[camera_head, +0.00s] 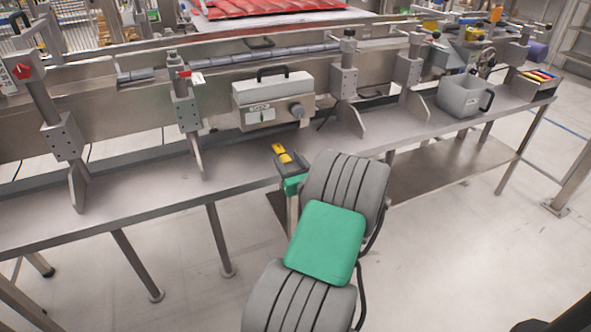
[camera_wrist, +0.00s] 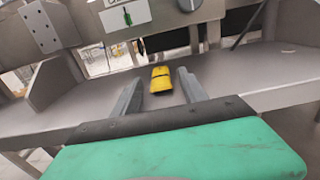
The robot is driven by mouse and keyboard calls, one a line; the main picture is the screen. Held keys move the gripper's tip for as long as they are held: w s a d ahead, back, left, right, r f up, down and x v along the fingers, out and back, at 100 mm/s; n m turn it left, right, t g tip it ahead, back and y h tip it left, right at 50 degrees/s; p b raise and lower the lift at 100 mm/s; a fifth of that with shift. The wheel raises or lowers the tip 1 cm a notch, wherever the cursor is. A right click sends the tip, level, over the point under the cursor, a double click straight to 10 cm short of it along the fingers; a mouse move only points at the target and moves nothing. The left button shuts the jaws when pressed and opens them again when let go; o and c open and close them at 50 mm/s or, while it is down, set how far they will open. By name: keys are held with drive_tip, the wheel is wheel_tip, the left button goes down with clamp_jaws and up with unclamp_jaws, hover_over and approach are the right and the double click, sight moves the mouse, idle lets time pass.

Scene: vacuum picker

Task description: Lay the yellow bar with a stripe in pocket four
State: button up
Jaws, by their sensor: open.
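The yellow bar (camera_head: 283,154) lies at the near edge of the grey bench, just left of the bench's middle in the head view. In the wrist view the bar (camera_wrist: 161,84) shows a dark stripe across it and appears between the fingertips. My gripper (camera_wrist: 159,78) is open, with a finger on each side of the bar and a visible gap to both. In the head view my gripper (camera_head: 287,159) is at the bar, partly covering it. I cannot tell how high the fingertips are above the bench. No pocket can be identified by number.
A grey box with a black handle (camera_head: 272,98) stands behind the bar. A grey jug (camera_head: 462,95) and a dark holder with coloured strips (camera_head: 523,86) stand at the right of the bench. Metal posts (camera_head: 187,113) rise along the back. The bench's left front (camera_head: 130,205) is clear.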

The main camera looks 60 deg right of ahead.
drive_tip(key=v, duration=0.9)
drive_tip(key=shift+p, duration=0.45)
drive_tip(key=shift+r, duration=0.1)
